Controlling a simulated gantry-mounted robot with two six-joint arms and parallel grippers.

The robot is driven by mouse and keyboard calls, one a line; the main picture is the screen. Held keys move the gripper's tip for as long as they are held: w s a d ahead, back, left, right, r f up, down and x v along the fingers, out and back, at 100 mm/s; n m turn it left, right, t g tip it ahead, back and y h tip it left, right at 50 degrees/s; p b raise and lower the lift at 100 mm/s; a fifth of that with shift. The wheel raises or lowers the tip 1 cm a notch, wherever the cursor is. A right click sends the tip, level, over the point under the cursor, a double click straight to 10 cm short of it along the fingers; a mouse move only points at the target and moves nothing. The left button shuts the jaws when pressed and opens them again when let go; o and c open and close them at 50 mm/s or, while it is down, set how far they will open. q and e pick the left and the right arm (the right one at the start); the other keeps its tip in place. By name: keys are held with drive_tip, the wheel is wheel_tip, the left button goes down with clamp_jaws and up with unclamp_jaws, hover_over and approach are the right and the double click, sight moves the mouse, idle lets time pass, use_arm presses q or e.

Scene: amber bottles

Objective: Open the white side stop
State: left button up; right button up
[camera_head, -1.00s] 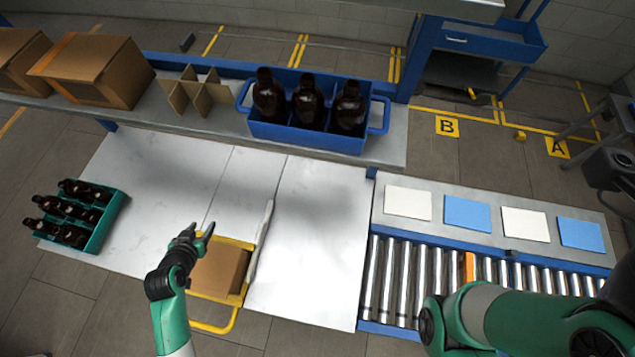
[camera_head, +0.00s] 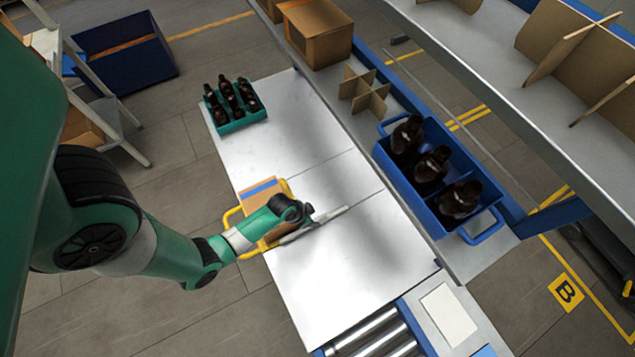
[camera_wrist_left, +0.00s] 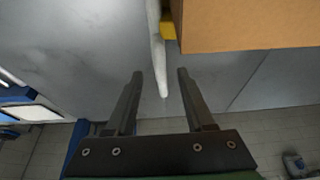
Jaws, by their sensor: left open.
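The white side stop (camera_head: 325,220) is a thin pale bar along the right side of a cardboard box (camera_head: 259,197) held in a yellow frame (camera_head: 287,187). My left gripper (camera_head: 307,213) is at the stop, covering part of it and of the box. In the left wrist view the stop (camera_wrist_left: 155,45) reaches down toward the space between the two parted fingers of my left gripper (camera_wrist_left: 160,74). The fingers look empty, and I cannot tell if they touch the stop. The box (camera_wrist_left: 250,25) is at the upper right there. My right gripper is not in view.
A green crate (camera_head: 238,126) of dark bottles stands at the table's far left end. A blue crate (camera_head: 425,200) with dark bottles is on the shelf. The white table (camera_head: 350,260) right of the stop is clear. A roller conveyor (camera_head: 375,335) lies at the bottom.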

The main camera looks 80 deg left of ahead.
sight(318, 219)
use_arm(q)
drive_tip(key=b+x, duration=0.1)
drive_tip(key=x, duration=0.1)
drive_tip(key=shift+f, duration=0.3)
drive_tip(key=shift+x, duration=0.9)
drive_tip(key=shift+w+r, duration=0.1)
drive_tip(key=shift+w, duration=0.05)
drive_tip(key=shift+c, duration=0.3)
clamp_jaws()
